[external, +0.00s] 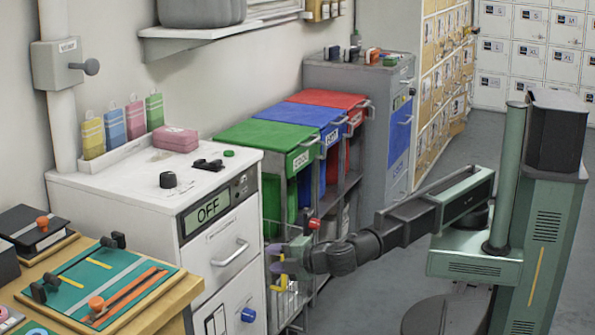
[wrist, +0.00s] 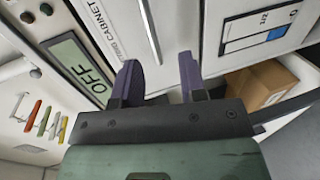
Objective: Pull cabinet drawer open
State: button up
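The white cabinet (external: 110,200) stands at the left in the external view, with a display reading OFF (external: 208,209). Its drawer front (external: 215,265) below the display looks flush and shut, and carries a silver bar handle (external: 230,252). In the wrist view the handle (wrist: 150,32) lies ahead of the fingers, beside a label ending in CABINET and the OFF display (wrist: 77,68). My gripper (external: 275,258) is in front of and to the right of the drawer, apart from the handle. In the wrist view my gripper (wrist: 160,78) is open, with nothing between its two dark purple fingers.
Green (external: 270,134), blue and red lidded bins stand behind the cabinet, beside a grey cabinet (external: 345,75). A wooden bench (external: 150,315) is front left. A brown carton (wrist: 262,85) shows in the wrist view.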

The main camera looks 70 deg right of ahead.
aim_at(241, 252)
jog(key=x, duration=0.3)
jog(key=r+b+x, duration=0.1)
jog(key=x, duration=0.3)
jog(key=b+x, duration=0.1)
jog(key=x, duration=0.2)
jog(key=shift+w+a+r, duration=0.1)
jog(key=shift+w+r, duration=0.05)
jog(key=shift+w, duration=0.35)
grip_shut()
